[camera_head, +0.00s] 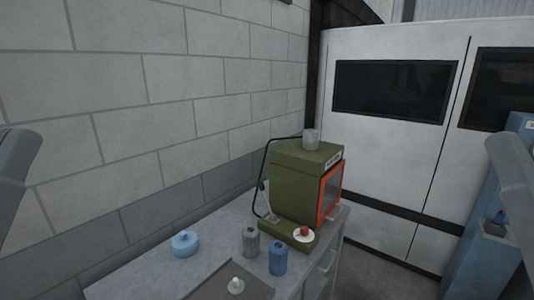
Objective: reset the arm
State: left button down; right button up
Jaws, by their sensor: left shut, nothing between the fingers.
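My left arm shows as a smooth grey-blue part at the left edge, cut off by the frame. My left gripper (14,180) is at this edge, far from the bench; it is shut and empty, but its fingertips cannot be made out. A similar part of my right arm shows at the right edge. My right gripper cannot be seen.
A bench (140,283) stands against the block wall. On it are a green machine (297,170) with an orange-framed door, a blue reel (185,244), a grey cylinder (251,242), a blue cylinder (278,258) and a dark plate (209,291). A white cabinet (390,150) stands behind.

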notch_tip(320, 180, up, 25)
jog(key=p, duration=2.2)
